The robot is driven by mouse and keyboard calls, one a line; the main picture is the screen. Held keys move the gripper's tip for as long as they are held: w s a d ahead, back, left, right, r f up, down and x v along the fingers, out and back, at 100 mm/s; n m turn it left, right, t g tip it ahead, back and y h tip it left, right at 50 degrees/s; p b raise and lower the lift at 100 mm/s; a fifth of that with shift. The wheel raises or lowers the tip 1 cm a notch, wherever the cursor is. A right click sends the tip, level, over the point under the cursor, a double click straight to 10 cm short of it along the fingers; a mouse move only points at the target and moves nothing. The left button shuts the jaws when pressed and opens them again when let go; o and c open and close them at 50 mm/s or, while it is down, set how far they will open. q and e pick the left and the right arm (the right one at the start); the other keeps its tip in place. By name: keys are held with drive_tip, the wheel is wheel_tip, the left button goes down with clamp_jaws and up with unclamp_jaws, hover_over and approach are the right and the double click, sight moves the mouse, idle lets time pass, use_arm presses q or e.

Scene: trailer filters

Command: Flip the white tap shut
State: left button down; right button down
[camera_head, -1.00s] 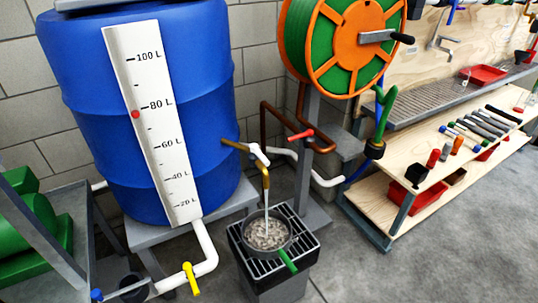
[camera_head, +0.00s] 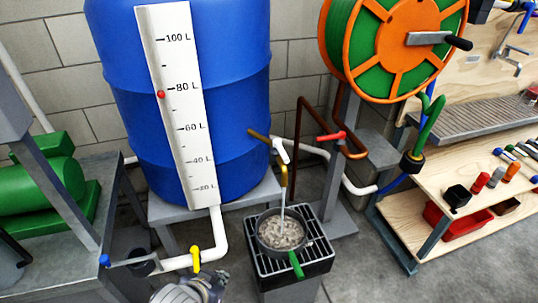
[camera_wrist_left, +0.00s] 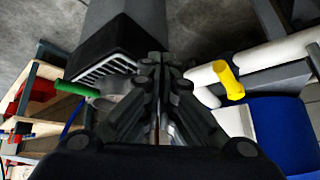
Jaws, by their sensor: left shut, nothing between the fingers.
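The white tap (camera_head: 281,150) sits on a brass pipe at the lower right of the blue barrel (camera_head: 225,110), above a bent brass spout (camera_head: 284,176). A stream of water (camera_head: 282,212) falls from the spout into a pot (camera_head: 263,242) with a green handle. My left gripper (camera_head: 205,284) is at the bottom edge of the head view, well below and left of the tap, touching nothing I can see. Its shut, empty fingers (camera_wrist_left: 158,95) fill the middle of the left wrist view. My right gripper is not in view.
A yellow valve (camera_head: 195,259) on a white pipe stands just above my left gripper. A red-handled valve (camera_head: 331,137) is right of the tap. The pot rests on a grated stand (camera_head: 318,256). A hose reel (camera_head: 395,40) hangs above right. Open floor lies front right.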

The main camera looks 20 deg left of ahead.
use_arm(q)
drive_tip(key=w+a+r+m+t+h, duration=0.15)
drive_tip(key=w+r+t, duration=0.3)
drive_tip(key=w, duration=0.45)
drive_tip(key=w+a+r+t+h, duration=0.1)
drive_tip(key=w+r+t+h, duration=0.25)
drive_tip(key=w+r, duration=0.35)
drive_tip(key=a+r+m+g+h, duration=0.3)
drive_tip(key=r+m+h, duration=0.5)
drive_tip(key=h, duration=0.4)
drive_tip(key=shift+s+a+r+g, duration=0.3)
drive_tip(key=shift+r+g, duration=0.2)
drive_tip(key=shift+r, duration=0.25)
drive_tip(key=shift+m, duration=0.25)
drive_tip(key=b, duration=0.1)
approach(281, 150)
drive_tip(key=s+r+x, duration=0.1)
drive_tip(key=x, duration=0.5)
drive_tip(key=shift+w+d+f, duration=0.2)
drive_tip(key=shift+w+d, duration=0.05)
drive_tip(key=shift+d, duration=0.15)
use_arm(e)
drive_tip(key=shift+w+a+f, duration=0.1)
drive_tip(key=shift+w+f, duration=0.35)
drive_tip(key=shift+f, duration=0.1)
